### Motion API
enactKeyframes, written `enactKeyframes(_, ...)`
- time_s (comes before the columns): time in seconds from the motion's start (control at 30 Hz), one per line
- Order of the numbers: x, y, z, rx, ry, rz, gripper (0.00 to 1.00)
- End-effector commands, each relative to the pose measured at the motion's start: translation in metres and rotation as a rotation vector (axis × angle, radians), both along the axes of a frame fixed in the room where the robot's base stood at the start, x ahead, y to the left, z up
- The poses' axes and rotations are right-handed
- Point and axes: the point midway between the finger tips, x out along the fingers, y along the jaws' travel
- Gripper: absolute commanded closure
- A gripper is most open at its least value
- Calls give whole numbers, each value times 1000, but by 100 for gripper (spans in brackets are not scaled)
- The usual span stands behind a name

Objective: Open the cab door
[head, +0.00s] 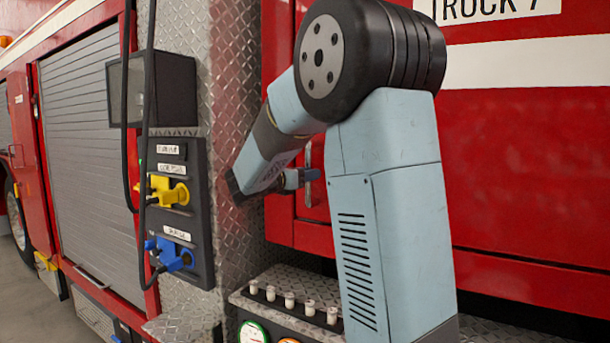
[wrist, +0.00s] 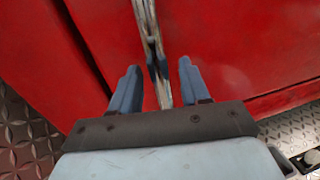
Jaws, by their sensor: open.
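The red cab door (head: 520,180) fills the right of the head view, partly behind my arm, and it also fills most of the wrist view (wrist: 235,45). A slim metallic upright handle (wrist: 145,18) stands on the door in the wrist view. My gripper (wrist: 158,66) is open, with one blue finger on each side of the handle's lower part. Gaps show between the handle and both fingers, so I see no grip on it. In the head view my gripper (head: 303,178) is small and near the door's left part; my arm hides much of the handle there.
A diamond-plate column (head: 235,90) stands left of the door. It carries a dark panel (head: 200,240) with yellow and blue plugs and hanging black cables. A gauge panel (head: 290,315) with several white knobs sits below my arm. A grey roller shutter (head: 90,160) lies further left.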

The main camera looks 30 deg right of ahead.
Motion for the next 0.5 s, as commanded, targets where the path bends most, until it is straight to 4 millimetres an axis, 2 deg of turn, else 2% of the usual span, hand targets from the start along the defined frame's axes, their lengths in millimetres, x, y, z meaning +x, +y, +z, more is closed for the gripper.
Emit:
enactKeyframes(0.2, 5, -14, 0, 0, 0, -1, 54)
enactKeyframes(0.5, 6, -15, 0, 0, 0, 1, 54)
